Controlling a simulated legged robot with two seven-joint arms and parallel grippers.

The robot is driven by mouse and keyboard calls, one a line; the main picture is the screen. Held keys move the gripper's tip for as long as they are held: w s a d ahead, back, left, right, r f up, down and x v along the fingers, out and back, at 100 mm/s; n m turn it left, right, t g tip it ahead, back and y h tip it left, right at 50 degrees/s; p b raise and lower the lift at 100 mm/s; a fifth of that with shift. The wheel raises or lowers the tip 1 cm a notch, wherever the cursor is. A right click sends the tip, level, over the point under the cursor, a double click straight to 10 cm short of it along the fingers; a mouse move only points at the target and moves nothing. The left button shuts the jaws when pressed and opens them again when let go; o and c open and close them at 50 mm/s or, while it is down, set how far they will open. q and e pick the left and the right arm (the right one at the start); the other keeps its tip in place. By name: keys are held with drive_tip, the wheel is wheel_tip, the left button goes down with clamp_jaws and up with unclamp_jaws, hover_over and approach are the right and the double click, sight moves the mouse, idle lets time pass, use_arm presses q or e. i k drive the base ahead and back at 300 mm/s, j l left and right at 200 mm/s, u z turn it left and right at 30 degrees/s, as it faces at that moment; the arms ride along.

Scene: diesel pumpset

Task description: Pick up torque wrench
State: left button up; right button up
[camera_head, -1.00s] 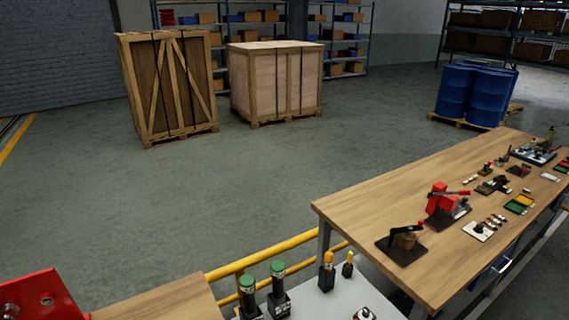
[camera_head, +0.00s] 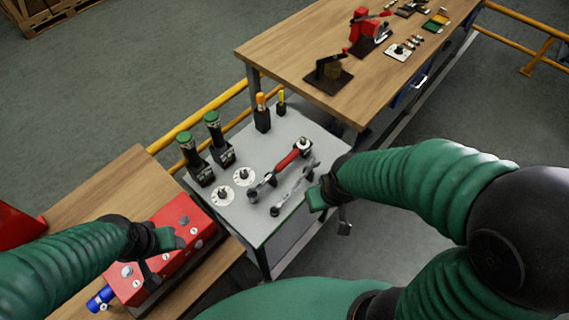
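A torque wrench (camera_head: 287,162) with a red grip and dark metal ends lies diagonally on the grey cart top (camera_head: 300,126) in the head view. A plain silver wrench (camera_head: 291,193) lies beside it, nearer to me. My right gripper (camera_head: 331,212) is at the cart's right edge, just right of the silver wrench, apart from the torque wrench. It looks open and empty. My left gripper (camera_head: 159,260) is over the red box (camera_head: 180,215) on the wooden bench at left. It looks open, with nothing visible between its fingers.
Two green-capped tools (camera_head: 190,150) and orange- and yellow-topped tools (camera_head: 262,110) stand upright on the cart. Two round white dials (camera_head: 222,195) lie near its left edge. A wooden workbench (camera_head: 290,50) stands behind, with a yellow rail (camera_head: 205,108) alongside. A blue cylinder (camera_head: 101,298) is at lower left.

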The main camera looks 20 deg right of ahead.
sight(251, 193)
drive_tip(key=u, duration=1.05)
drive_tip(key=z, duration=1.6)
drive_tip(key=i+l+z, duration=0.1)
drive_tip(key=l+z, duration=0.25)
drive_tip(key=i+l+z, duration=0.1)
drive_tip(key=z, duration=0.2)
